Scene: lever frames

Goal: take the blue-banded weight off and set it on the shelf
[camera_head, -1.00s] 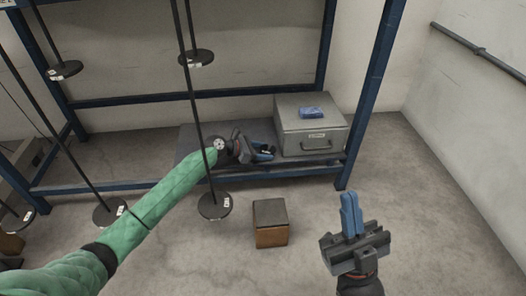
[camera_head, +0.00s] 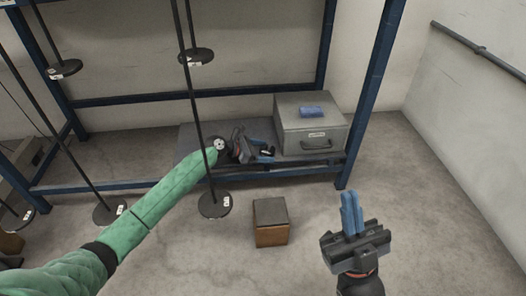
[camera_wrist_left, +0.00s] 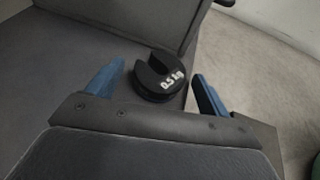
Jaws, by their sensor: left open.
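A black slotted weight marked 0.5 kg (camera_wrist_left: 148,84) rests on the grey shelf (camera_wrist_left: 60,60) in the left wrist view. My left gripper (camera_head: 268,146) is open over the shelf, just left of the grey box. Its blue fingers (camera_wrist_left: 155,88) stand on either side of the weight, with a gap to each. The head view also shows the shelf (camera_head: 192,138). My right gripper (camera_head: 351,213) is at the lower right, empty, with its blue fingers close together.
A grey box (camera_head: 300,142) with a blue object (camera_head: 311,112) on top fills the shelf's right part. Hanging rods carry black discs (camera_head: 214,206), one close to my left forearm. A brown block with a dark top (camera_head: 270,222) stands on the floor. Blue posts (camera_head: 368,100) frame the shelf.

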